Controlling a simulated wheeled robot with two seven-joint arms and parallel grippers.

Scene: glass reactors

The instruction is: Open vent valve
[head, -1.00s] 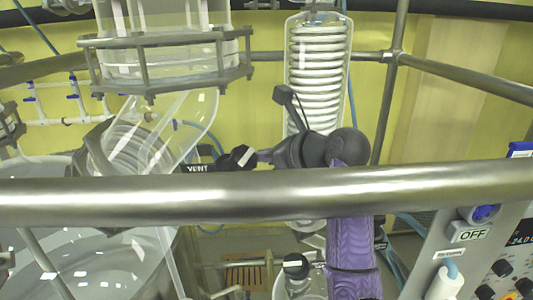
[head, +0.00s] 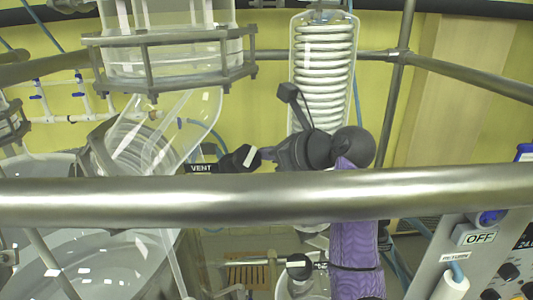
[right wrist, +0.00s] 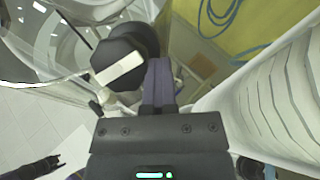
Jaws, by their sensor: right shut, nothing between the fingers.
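The vent valve knob (head: 240,158) is black with a white stripe, beside a black label reading VENT (head: 203,168), just above the near rail. My right gripper (head: 266,154) comes in from the right, shut and empty, its tip close to the knob's right side. In the right wrist view, the knob (right wrist: 122,62) shows its white stripe slanting up to the right. The shut purple-grey fingers (right wrist: 158,78) lie right beside the knob; I cannot tell whether they touch it. My left gripper is not in view.
A thick metal rail (head: 150,197) crosses in front of the valve and my right arm. A glass coil condenser (head: 324,70) stands behind my right wrist, and a glass vessel (head: 165,65) is upper left.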

